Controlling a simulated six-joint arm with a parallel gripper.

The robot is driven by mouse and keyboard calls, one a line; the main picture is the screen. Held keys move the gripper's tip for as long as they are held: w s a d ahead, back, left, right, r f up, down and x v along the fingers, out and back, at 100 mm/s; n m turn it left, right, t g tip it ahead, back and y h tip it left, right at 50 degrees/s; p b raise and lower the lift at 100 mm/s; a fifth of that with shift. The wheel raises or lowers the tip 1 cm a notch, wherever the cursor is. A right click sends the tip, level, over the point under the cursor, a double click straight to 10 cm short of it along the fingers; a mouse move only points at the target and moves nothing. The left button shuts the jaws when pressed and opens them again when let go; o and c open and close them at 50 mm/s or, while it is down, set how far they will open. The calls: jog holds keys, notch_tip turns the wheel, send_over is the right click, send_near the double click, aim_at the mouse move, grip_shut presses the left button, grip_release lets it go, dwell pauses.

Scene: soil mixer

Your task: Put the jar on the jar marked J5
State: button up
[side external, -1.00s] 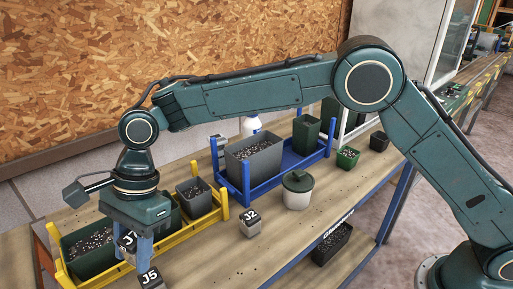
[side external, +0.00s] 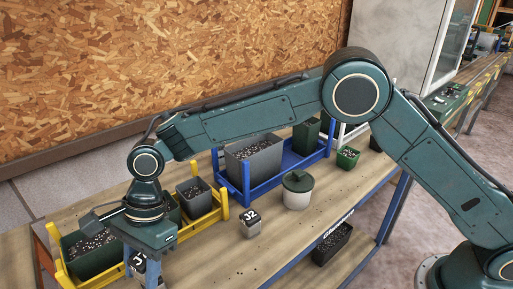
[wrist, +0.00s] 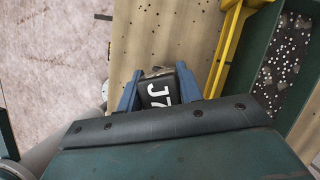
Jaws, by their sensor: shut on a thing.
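A small jar with a black lid marked J7 (wrist: 158,92) sits between the blue fingers of my gripper (wrist: 158,98) in the wrist view. My gripper (side external: 140,266) is shut on it and points down, low over the front left of the bench. In the side view the held jar (side external: 137,262) is partly covered by a finger. The jar marked J5 is mostly hidden below the gripper and its label cannot be read now. I cannot tell whether the two jars touch. Another small jar, marked J2 (side external: 250,224), stands upright to the right.
A yellow rack (side external: 222,204) with soil-filled pots is close beside my gripper. A blue rack (side external: 246,192) with pots stands behind. A white tub with a green lid (side external: 298,190) stands right of J2. The bench front right of the gripper is clear.

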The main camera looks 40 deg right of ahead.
jog(key=o, duration=1)
jog(key=shift+f, duration=0.15)
jog(key=v, duration=1.2)
jog(key=shift+d, duration=0.1)
